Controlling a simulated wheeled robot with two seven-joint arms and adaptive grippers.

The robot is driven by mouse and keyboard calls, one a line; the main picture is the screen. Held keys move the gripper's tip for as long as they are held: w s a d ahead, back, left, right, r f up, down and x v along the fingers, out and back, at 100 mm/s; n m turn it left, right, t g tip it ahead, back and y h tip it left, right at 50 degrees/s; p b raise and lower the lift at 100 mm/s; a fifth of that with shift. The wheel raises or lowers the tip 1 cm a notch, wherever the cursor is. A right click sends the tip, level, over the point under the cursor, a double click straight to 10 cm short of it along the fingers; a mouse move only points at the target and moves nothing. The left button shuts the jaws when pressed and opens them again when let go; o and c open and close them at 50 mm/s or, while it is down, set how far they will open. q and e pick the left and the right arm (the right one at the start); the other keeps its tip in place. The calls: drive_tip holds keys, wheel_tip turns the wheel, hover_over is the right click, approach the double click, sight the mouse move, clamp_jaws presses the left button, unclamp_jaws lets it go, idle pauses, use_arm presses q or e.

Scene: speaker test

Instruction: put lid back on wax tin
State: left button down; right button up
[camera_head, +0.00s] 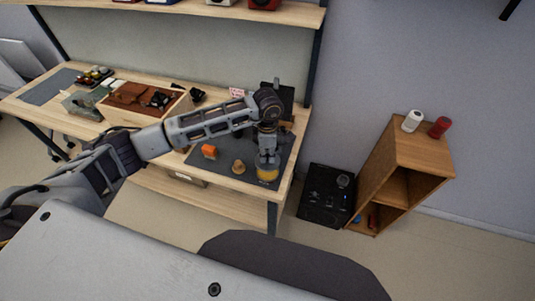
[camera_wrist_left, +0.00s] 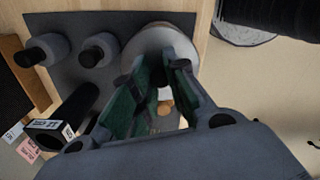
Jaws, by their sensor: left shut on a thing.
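My left gripper (camera_head: 267,159) points down over the right end of the bench's grey mat, directly above a round container with yellow showing (camera_head: 268,175), which looks like the wax tin. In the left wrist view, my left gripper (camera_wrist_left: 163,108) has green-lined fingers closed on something. A pale round piece (camera_wrist_left: 152,40), probably the lid, shows around and beneath the fingers. The fingers hide much of it, and I cannot tell whether it touches the tin. My right gripper is not in view.
A wooden shelf unit (camera_head: 400,165) stands right of the bench.

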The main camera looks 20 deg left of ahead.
sight(268, 165)
use_arm(q)
drive_tip(key=shift+f+b, duration=0.75)
drive_tip(key=shift+f, duration=1.1)
drive_tip(key=shift+f+b, duration=1.05)
drive_tip(key=shift+f, duration=0.2)
drive_tip(key=shift+b, duration=0.4)
idle(0.5)
drive_tip(key=shift+f+b, duration=0.15)
drive_tip(key=shift+b, duration=0.15)
idle(0.4)
